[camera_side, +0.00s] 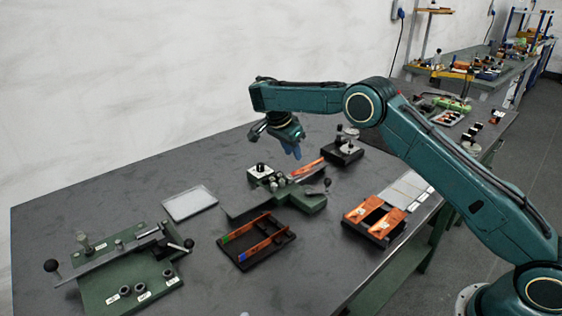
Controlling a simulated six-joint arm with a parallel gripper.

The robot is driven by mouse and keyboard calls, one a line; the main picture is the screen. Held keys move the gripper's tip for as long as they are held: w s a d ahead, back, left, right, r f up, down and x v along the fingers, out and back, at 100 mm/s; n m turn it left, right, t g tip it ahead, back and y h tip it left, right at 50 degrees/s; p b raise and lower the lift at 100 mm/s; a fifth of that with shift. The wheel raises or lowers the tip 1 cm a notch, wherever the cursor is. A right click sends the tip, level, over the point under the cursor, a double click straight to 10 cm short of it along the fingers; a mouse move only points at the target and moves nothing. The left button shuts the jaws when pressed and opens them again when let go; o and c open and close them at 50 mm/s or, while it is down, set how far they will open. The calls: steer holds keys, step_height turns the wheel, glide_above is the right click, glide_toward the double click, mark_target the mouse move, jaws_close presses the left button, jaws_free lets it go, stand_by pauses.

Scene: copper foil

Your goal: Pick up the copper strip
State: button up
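Copper-coloured strips show in three places. One strip (308,168) lies slanted at the back of a green bench fixture (303,198). Others (262,240) stand on edge in a black tray (283,251) at the front middle, with small green and blue marks at their left ends. Wide copper pieces (363,209) lie on a black block (364,232) at the right. My gripper (297,154) points down above the table, behind and slightly left of the slanted strip in the picture. Its blue fingertips are small and close together, so I cannot tell if they are open. I see nothing held.
A green lever device (122,275) stands at the front left, and a pale flat plate (190,203) lies beside it. A black block with a metal knob (343,151) stands right of my gripper. The table's back left (100,205) is clear.

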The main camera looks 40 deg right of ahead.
mark_target(301, 171)
steer(key=shift+x, duration=0.85)
steer(key=shift+x, duration=2.9)
jaws_close()
